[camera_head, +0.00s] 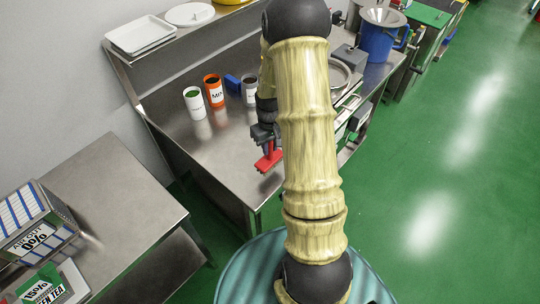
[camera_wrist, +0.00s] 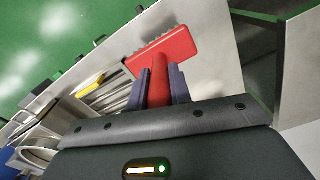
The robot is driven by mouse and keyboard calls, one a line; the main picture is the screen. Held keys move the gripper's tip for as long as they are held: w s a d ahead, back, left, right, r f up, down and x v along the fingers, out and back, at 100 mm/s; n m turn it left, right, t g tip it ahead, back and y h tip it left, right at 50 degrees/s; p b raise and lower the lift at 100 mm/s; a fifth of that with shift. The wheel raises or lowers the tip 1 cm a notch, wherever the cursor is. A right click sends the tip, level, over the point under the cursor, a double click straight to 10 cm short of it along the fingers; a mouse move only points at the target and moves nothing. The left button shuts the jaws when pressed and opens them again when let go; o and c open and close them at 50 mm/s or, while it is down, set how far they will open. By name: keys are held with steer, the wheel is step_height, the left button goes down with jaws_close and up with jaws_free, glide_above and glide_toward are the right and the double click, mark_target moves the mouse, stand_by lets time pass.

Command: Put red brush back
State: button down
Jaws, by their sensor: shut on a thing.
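The red brush (camera_head: 268,158) is held by my gripper (camera_head: 266,140) over the front part of the steel table (camera_head: 225,155). In the wrist view the brush (camera_wrist: 165,52) has its handle between the two dark fingers of my gripper (camera_wrist: 158,88), and its wide head points away from the palm. My gripper is shut on the handle. I cannot tell from these views whether the brush head touches the table. A blue object (camera_head: 232,84), possibly another brush, lies at the back of the table among the canisters.
A white canister (camera_head: 194,103), an orange canister (camera_head: 214,91) and a dark-topped canister (camera_head: 249,90) stand at the table's back. A shelf with white trays (camera_head: 141,35) is above. A blue bucket (camera_head: 376,42) stands at the far right. Boxes (camera_head: 35,228) sit on the lower-left table.

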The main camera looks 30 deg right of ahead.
mark_target(270, 155)
steer(key=shift+f, duration=0.35)
steer(key=shift+f, duration=0.1)
steer(key=shift+f+p, duration=0.55)
steer(key=shift+f, duration=1.45)
steer(key=shift+f, duration=0.15)
steer(key=c, duration=1.3)
jaws_free()
